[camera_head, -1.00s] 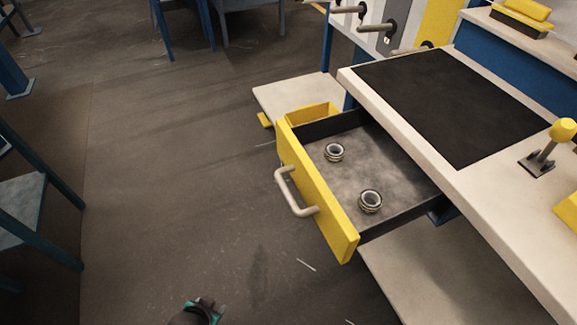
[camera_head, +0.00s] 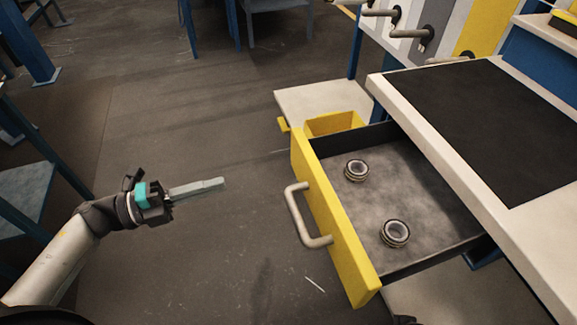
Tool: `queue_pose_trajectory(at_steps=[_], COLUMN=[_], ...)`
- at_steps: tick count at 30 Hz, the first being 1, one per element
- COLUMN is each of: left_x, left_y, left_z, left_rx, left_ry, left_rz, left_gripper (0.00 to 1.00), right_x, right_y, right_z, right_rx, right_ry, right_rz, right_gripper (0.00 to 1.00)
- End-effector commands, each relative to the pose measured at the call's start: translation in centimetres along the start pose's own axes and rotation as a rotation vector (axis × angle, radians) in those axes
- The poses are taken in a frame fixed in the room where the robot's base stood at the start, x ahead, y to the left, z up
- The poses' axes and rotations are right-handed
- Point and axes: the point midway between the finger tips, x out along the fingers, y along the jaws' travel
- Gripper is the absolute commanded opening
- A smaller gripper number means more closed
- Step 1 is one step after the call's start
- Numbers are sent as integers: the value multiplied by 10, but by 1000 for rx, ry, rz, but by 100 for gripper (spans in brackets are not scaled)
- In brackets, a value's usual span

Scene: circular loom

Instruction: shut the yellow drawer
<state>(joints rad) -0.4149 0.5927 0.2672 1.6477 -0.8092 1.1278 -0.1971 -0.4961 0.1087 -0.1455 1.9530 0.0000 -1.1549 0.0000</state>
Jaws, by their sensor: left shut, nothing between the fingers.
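The yellow drawer (camera_head: 330,215) is pulled out from under the workbench. Its yellow front has a pale bar handle (camera_head: 304,215) facing left. Two ring-shaped metal parts, one farther back (camera_head: 356,170) and one nearer (camera_head: 395,233), lie on the drawer floor. My left gripper (camera_head: 222,183) is shut and empty. It points right toward the drawer front, with a clear gap between its tips and the handle. My right gripper is not clearly seen; only a small dark shape shows at the bottom edge.
The workbench (camera_head: 415,110) with a black mat (camera_head: 485,120) overhangs the drawer. A yellow bin (camera_head: 334,123) sits on a lower pale shelf (camera_head: 318,98) behind the drawer. A blue-legged table (camera_head: 25,190) stands at the left. The floor between my gripper and the drawer is clear.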

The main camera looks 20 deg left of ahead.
Motion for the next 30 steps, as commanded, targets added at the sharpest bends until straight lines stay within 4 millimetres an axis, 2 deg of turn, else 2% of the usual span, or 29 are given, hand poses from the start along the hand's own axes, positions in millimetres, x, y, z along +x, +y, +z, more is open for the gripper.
queue_pose_trajectory(at_steps=[4, 7, 21, 25, 30], left_x=[2, 13, 108, 125, 136], left_y=[-2, -2, 0, 0, 0], left_z=[-6, -7, -10, -11, -11], left_rx=[29, 29, 27, 26, 26], left_ry=[44, 45, 41, 40, 40], left_rz=[10, 9, 6, 6, 9], left_gripper=[0, 0, 0, 0, 0], right_x=[-3, -6, -43, -52, -60], right_y=[0, 0, 2, 2, 2], right_z=[-2, -4, -24, -27, -29], right_rx=[1, 1, 4, 4, 4], right_ry=[3, 10, 72, 85, 95], right_rz=[0, 0, 4, 5, 6], right_gripper=[90, 90, 90, 90, 90])
